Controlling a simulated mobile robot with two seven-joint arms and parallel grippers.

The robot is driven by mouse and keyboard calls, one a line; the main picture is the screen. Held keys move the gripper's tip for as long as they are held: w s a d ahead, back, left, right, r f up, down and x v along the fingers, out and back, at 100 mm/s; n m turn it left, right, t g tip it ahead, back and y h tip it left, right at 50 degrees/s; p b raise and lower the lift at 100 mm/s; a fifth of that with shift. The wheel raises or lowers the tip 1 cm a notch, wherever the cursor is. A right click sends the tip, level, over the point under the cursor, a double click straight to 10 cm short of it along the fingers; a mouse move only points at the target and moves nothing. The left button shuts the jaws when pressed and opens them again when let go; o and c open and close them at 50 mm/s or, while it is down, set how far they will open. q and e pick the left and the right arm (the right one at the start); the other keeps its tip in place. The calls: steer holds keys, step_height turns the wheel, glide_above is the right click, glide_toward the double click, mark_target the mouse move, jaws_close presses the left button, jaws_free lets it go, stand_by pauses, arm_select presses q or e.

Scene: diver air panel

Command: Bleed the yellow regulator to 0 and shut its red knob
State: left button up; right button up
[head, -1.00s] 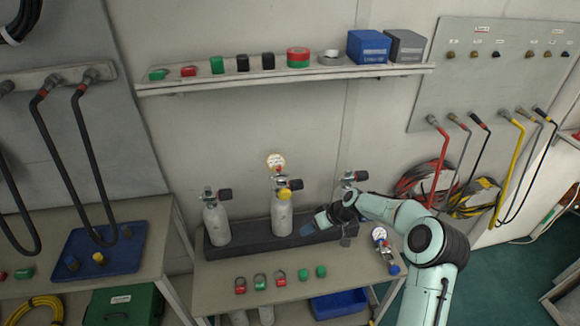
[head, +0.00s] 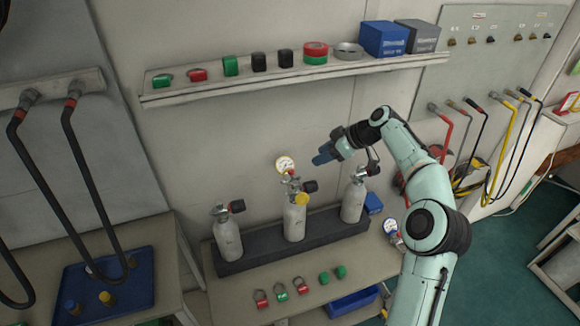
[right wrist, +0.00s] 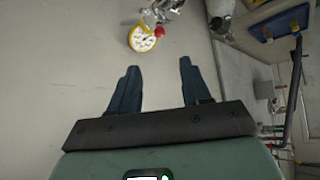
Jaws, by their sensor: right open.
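The gauge's needle is too small to read surely. My right gripper (head: 322,158) is open and empty, up and to the right of the gauge and apart from it. Its two blue fingers (right wrist: 160,70) are spread in the right wrist view, with the gauge beyond them. My left gripper is not in view.
Two other cylinders stand in the dark rack (head: 265,245), left (head: 227,238) and right (head: 353,202). A shelf (head: 290,80) with coloured caps and boxes hangs above. A second gauge (head: 390,227) lies at the bench's right. Padlocks and green caps lie in front of the rack.

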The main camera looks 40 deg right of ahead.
mark_target(291, 171)
steer(key=p+x, duration=0.1)
steer(key=x, duration=1.1)
steer(key=shift+d+f, duration=0.1)
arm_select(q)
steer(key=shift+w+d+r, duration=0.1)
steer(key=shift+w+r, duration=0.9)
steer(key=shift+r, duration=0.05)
arm_select(e)
steer(key=shift+s, duration=0.1)
jaws_close()
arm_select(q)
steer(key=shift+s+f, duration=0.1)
